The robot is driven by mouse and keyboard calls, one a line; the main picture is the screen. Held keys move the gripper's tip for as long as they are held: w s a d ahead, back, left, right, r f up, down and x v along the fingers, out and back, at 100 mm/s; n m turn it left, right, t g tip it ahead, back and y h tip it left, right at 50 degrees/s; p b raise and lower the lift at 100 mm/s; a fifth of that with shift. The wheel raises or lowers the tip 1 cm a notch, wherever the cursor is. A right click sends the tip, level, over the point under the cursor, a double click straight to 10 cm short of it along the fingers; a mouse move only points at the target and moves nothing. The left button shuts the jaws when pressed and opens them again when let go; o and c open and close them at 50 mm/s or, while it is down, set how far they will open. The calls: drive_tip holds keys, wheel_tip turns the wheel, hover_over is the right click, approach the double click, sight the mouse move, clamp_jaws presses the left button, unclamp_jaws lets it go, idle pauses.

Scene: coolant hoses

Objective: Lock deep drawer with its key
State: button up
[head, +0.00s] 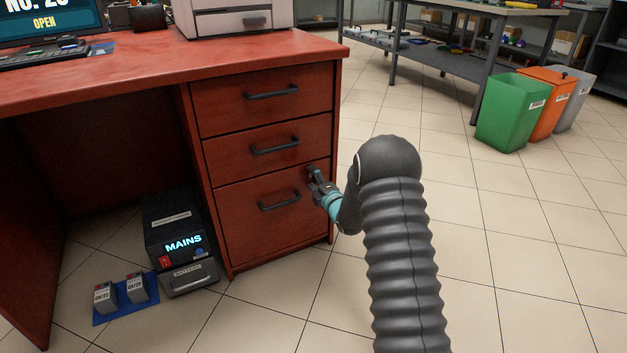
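The deep drawer (265,233) is the lowest and tallest of three drawers in the red desk pedestal, and its front sits flush with the others. It has a dark bar handle (279,201). My gripper (314,175) is at the upper right corner of the deep drawer's front, right of the handle. Its fingertips are at or very near the drawer face. The gripper is small and partly dark here, so I cannot tell whether it is open or shut. No key or lock can be made out; the gripper covers that corner.
Above are the middle drawer (250,150) and top drawer (287,104), both closed. A MAINS power unit (166,222) and a blue mat (119,315) with two small packs stand under the desk at left. Green (512,112) and orange bins stand at right. Tiled floor before the drawers is clear.

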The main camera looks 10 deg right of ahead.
drive_tip(key=shift+s+d, duration=0.1)
drive_tip(key=shift+d, duration=0.05)
drive_tip(key=shift+s+d, duration=0.1)
drive_tip(key=shift+s, duration=0.15)
drive_tip(key=v, duration=1.1)
drive_tip(key=shift+s, duration=0.15)
